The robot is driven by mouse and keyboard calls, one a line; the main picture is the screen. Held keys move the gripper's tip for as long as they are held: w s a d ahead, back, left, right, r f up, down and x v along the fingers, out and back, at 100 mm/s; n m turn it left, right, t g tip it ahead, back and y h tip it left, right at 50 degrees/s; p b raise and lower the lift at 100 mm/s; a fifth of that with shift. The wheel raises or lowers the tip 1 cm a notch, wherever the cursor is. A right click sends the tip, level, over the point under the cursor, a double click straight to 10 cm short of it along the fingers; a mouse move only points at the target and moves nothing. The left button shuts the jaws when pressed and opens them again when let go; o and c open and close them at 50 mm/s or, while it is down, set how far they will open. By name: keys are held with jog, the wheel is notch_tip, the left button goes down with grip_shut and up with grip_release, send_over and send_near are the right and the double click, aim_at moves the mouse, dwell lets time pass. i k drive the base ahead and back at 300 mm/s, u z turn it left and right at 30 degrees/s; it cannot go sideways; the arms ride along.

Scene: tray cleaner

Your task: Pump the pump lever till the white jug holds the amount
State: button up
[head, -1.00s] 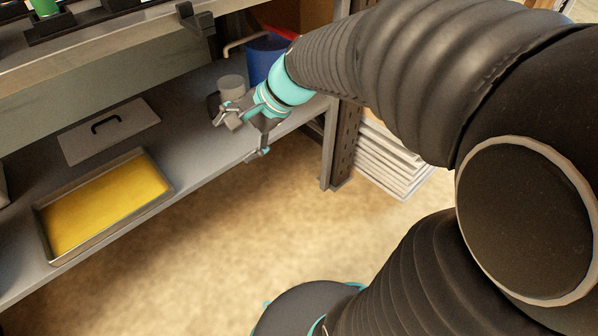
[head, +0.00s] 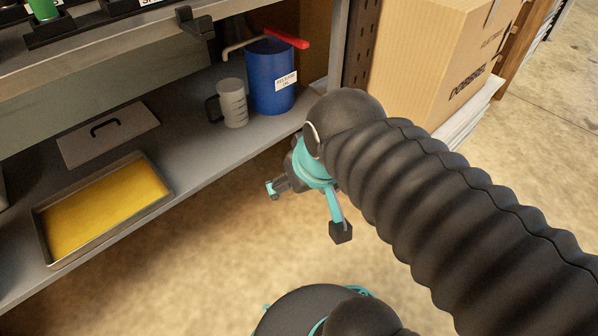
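The white jug (head: 233,104), with a dark handle on its left, stands upright on the lower shelf beside the blue drum (head: 271,82). The drum has a label and a bent spout (head: 243,44) that reaches out over the jug. The red pump lever (head: 287,38) sits on top of the drum and points right. How much the jug holds cannot be seen. My gripper (head: 280,187) is off the shelf's front edge, below and right of the jug, apart from everything. Its fingers are small and partly hidden, so its opening is unclear.
A tray of yellow liquid (head: 160,172) and a flat lid (head: 75,150) with a black handle lie on the shelf to the left. A shelf post (head: 358,45) and a cardboard box (head: 425,65) stand right of the drum.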

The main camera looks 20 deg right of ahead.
aim_at(290, 39)
jog(key=u, duration=1.3)
jog(key=k, duration=0.95)
jog(key=z, duration=1.3)
jog(key=i, duration=0.5)
jog(key=u, duration=0.05)
